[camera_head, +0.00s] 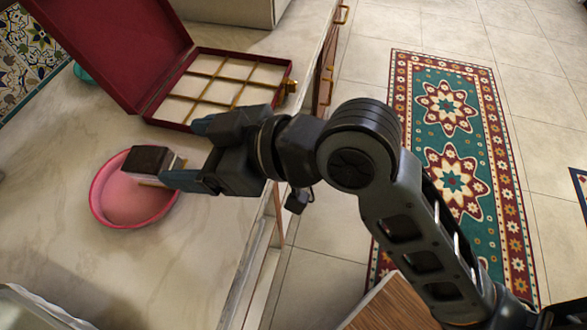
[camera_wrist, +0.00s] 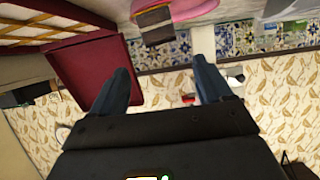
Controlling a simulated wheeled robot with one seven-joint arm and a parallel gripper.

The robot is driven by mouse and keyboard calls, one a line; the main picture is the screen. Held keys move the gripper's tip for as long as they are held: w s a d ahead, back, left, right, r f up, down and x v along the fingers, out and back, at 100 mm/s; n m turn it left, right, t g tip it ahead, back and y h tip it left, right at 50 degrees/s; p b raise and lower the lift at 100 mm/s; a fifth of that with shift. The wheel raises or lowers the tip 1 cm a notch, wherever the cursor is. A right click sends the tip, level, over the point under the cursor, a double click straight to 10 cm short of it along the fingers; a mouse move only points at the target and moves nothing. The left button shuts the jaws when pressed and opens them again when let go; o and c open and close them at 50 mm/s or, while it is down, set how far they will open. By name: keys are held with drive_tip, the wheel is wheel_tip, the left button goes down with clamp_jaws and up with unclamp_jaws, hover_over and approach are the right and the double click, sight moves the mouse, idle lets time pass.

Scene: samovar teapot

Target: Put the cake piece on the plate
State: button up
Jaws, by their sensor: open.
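The cake piece (camera_head: 147,160) has a dark brown top and pale sides. It appears within the right part of the round pink plate (camera_head: 104,205), close to its rim; whether it rests flat there I cannot tell. My gripper (camera_head: 182,152) is open at the plate's right side, with its lower finger near the cake piece and overlapping its edge in this view. In the wrist view the cake piece (camera_wrist: 153,25) lies beyond and between the two spread fingertips, apart from them, with the pink plate (camera_wrist: 190,9) behind it.
An open dark red box (camera_head: 165,108) with gold dividers and pale compartments stands behind my gripper.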

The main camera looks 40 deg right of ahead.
drive_tip(key=s+d+f, duration=0.1)
drive_tip(key=s+d+f+m+h, duration=0.1)
drive_tip(key=s+d+f, duration=0.1)
drive_tip(key=s+d+f+m+t+h, duration=0.1)
drive_tip(key=d+f, duration=0.1)
drive_tip(key=shift+s+d+f, duration=0.15)
drive_tip(key=shift+s+d, duration=0.1)
drive_tip(key=s+d+m+t+h, duration=0.1)
drive_tip(key=s+d, duration=0.3)
drive_tip(key=s, duration=0.7)
drive_tip(key=s+d+m+t+h, duration=0.1)
drive_tip(key=s+d+m+h, duration=0.2)
drive_tip(key=s, duration=0.9)
drive_tip(key=shift+s+d+f+m+t+h, duration=0.3)
drive_tip(key=shift+d+m+h, duration=0.15)
drive_tip(key=shift+h, duration=0.35)
